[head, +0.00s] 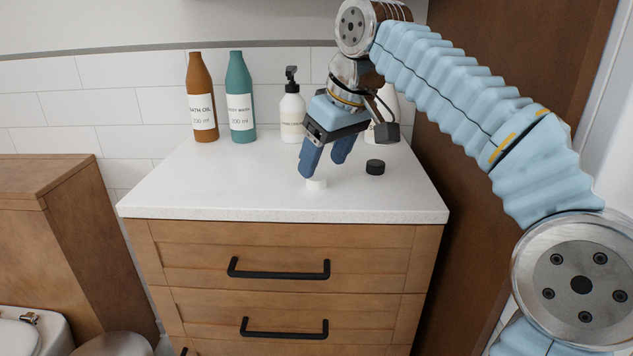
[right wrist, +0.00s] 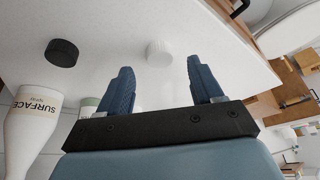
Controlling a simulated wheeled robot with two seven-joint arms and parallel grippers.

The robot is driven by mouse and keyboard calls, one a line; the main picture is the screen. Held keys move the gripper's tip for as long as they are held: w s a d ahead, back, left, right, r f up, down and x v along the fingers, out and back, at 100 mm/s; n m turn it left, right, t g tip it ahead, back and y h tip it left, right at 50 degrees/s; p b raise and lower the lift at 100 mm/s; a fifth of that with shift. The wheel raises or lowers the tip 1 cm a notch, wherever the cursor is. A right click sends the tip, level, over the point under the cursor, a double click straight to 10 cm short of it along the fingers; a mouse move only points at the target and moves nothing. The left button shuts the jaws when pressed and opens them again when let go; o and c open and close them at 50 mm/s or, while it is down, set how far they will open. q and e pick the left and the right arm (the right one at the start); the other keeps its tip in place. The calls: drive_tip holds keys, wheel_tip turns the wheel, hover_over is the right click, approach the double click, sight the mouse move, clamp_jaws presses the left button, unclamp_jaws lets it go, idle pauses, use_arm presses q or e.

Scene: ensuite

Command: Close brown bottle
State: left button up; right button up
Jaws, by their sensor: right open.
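The brown bottle (head: 202,100), labelled bath oil, stands upright at the back left of the white counter. Its neck ends in a flat top; I see no cap on it. A white cap (head: 316,184) lies on the counter below my right gripper (head: 321,168). A black cap (head: 375,167) lies to its right. In the right wrist view, my right gripper (right wrist: 159,66) is open and empty, and the white cap (right wrist: 160,53) sits just beyond and between its fingertips. The black cap (right wrist: 62,52) is left of the fingers there. My left gripper is not in view.
A teal bottle (head: 240,97) stands beside the brown one. A pump bottle (head: 292,115) stands at the back middle. A white spray bottle (right wrist: 33,125) is partly hidden behind my wrist in the head view. The counter's (head: 200,185) front left is clear. A brown panel rises at the right.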

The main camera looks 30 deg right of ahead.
sight(317, 177)
drive_tip(key=x, duration=0.3)
drive_tip(key=shift+w+f, duration=0.1)
drive_tip(key=shift+f, duration=0.15)
drive_tip(key=c, duration=1.1)
